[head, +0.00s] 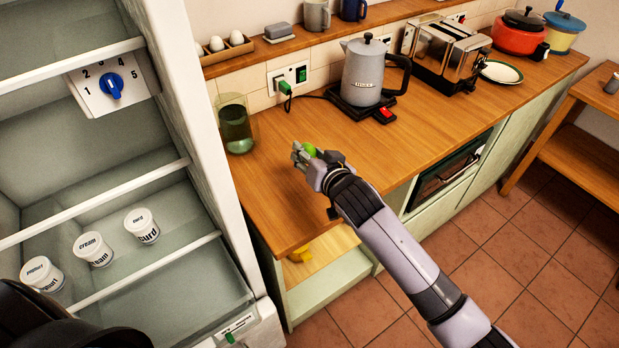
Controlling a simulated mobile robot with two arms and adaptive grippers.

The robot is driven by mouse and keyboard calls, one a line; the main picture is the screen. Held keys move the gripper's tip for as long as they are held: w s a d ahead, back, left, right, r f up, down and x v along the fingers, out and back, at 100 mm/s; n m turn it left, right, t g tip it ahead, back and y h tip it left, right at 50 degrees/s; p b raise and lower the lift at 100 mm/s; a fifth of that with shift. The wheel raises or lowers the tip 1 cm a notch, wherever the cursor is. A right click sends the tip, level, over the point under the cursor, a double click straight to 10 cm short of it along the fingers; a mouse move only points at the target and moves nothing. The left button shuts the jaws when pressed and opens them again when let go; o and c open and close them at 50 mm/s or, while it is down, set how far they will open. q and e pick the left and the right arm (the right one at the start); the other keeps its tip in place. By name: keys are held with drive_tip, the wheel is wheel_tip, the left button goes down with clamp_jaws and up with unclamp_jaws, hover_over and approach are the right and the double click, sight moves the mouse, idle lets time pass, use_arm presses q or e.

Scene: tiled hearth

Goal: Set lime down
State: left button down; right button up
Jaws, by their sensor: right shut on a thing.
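My right gripper (301,156) is over the left part of the wooden countertop (300,205), its arm coming in from the lower right. It is shut on the lime (310,150), a small green thing mostly hidden by the fingers. I cannot tell whether the lime touches the countertop or hangs just above it. My left gripper does not show.
A green-tinted glass jar (236,125) stands left of the gripper, and a grey kettle (363,72) stands behind to the right. A toaster (450,52) is farther right. The open fridge (190,100) borders the counter's left. Bare wood lies around the gripper.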

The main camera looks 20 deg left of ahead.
wheel_tip(320, 180, down, 8)
drive_tip(key=shift+r, duration=0.15)
drive_tip(key=shift+f+p, duration=0.45)
drive_tip(key=shift+f, duration=0.1)
drive_tip(key=shift+f+b, duration=0.3)
drive_tip(key=shift+f, duration=0.05)
drive_tip(key=o, duration=1.2)
drive_tip(key=shift+r, duration=0.1)
drive_tip(key=shift+c, duration=0.2)
drive_tip(key=b+v, duration=0.2)
drive_tip(key=v, duration=1.5)
drive_tip(key=shift+s+r, duration=0.15)
drive_tip(key=shift+r, duration=0.15)
